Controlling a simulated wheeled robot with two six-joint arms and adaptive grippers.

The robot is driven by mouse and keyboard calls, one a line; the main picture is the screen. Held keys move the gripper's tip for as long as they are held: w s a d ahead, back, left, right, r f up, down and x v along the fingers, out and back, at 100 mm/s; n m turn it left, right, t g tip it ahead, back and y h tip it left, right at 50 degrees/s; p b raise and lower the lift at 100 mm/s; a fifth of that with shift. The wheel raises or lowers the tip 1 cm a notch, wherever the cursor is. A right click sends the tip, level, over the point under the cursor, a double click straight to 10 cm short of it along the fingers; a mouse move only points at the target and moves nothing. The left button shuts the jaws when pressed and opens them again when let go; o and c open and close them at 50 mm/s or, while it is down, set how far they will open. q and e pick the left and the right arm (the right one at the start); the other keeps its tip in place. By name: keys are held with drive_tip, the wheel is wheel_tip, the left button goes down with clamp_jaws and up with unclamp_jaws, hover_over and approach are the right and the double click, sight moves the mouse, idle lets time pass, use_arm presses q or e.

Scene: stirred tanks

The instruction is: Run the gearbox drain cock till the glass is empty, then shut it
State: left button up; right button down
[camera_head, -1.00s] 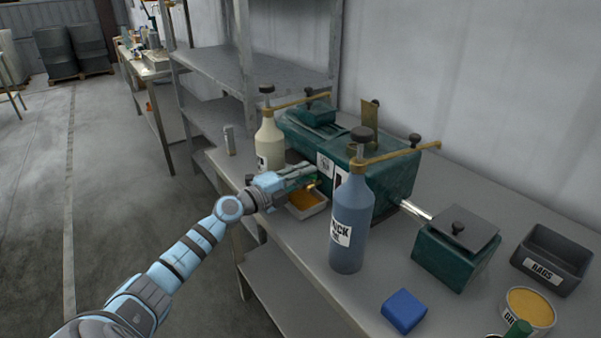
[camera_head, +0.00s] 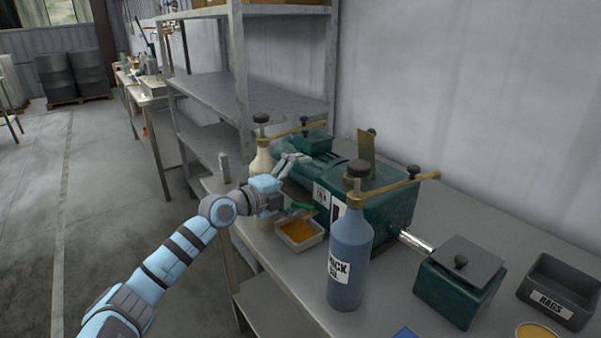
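The dark green gearbox (camera_head: 385,208) stands on the grey bench with a white label on its near end. The drain cock's green lever (camera_head: 300,206) shows at that end, partly behind my gripper. A small white tray (camera_head: 301,246) with amber oil (camera_head: 298,231) sits below it. My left gripper (camera_head: 298,185) looks open, with one finger raised toward the gearbox and the other low beside the lever. I cannot tell whether it touches the lever. The sight glass and its level cannot be made out. My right gripper is not in view.
A blue oil bottle (camera_head: 350,255) stands in front of the gearbox, and a cream bottle (camera_head: 261,165) stands behind my gripper. A green block (camera_head: 450,295) on the shaft and a rags bin (camera_head: 562,290) are at right. Grey shelving (camera_head: 236,70) rises behind.

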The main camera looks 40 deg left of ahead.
use_arm(q)
drive_tip(key=shift+s+d+r+p, duration=0.1)
drive_tip(key=shift+s+r+p, duration=0.75)
drive_tip(key=shift+s, duration=0.2)
drive_tip(key=p+v, duration=0.1)
drive_tip(key=v, duration=0.1)
drive_tip(key=p+v, duration=0.1)
drive_tip(key=shift+s+d+f+p, duration=0.1)
drive_tip(key=shift+d+f+p, duration=0.1)
drive_tip(key=shift+p, duration=0.15)
drive_tip(key=shift+c, duration=0.6)
drive_tip(key=v, duration=0.2)
drive_tip(key=d+v, duration=0.1)
drive_tip(key=v, duration=0.2)
drive_tip(key=shift+s+r+p, duration=0.15)
drive_tip(key=shift+p, duration=0.15)
drive_tip(key=c, duration=1.3)
drive_tip(key=d+f+p+v, duration=0.1)
drive_tip(key=p+v, duration=0.6)
drive_tip(key=p, duration=0.2)
drive_tip(key=shift+s+a+f, duration=0.3)
drive_tip(key=shift+s, duration=0.15)
